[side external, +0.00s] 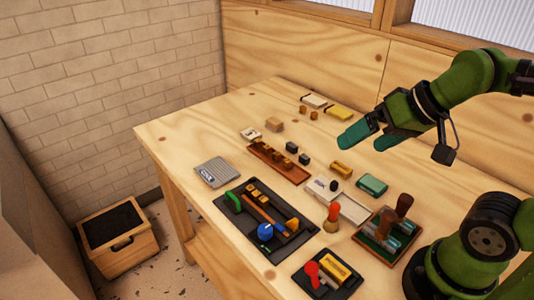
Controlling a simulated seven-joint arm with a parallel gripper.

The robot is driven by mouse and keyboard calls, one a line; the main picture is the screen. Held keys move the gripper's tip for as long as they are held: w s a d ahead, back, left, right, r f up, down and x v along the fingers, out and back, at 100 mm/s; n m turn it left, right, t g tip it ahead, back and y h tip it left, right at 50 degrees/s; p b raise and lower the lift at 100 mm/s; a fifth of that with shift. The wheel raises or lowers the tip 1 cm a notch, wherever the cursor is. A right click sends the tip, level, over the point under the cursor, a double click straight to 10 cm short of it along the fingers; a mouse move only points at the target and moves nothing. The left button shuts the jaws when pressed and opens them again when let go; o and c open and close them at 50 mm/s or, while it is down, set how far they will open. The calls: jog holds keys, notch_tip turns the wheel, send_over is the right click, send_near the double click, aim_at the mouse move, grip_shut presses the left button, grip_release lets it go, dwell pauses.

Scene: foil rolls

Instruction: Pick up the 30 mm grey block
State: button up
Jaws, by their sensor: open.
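Small dark grey blocks sit in the middle of the table. One dark block (304,159) lies just right of a brown tray, and another (334,185) lies by a white card. I cannot tell which is the 30 mm grey block, because they are too small to measure. A flat light grey piece with lettering (213,172) lies near the left table edge. My gripper (366,142) has teal fingertips and is open and empty. It hangs above the right side of the table, up and right of the dark blocks, touching nothing.
The brown tray (263,157) holds several small blocks. A black tray (226,206) with a blue knob (265,231) lies in front. A green tray (368,241) holds wooden-handled tools at right. A tan block (274,124) stands behind. The table's left back area is clear.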

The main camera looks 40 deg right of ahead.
jog(key=c, duration=1.2)
jog(key=shift+c, duration=0.2)
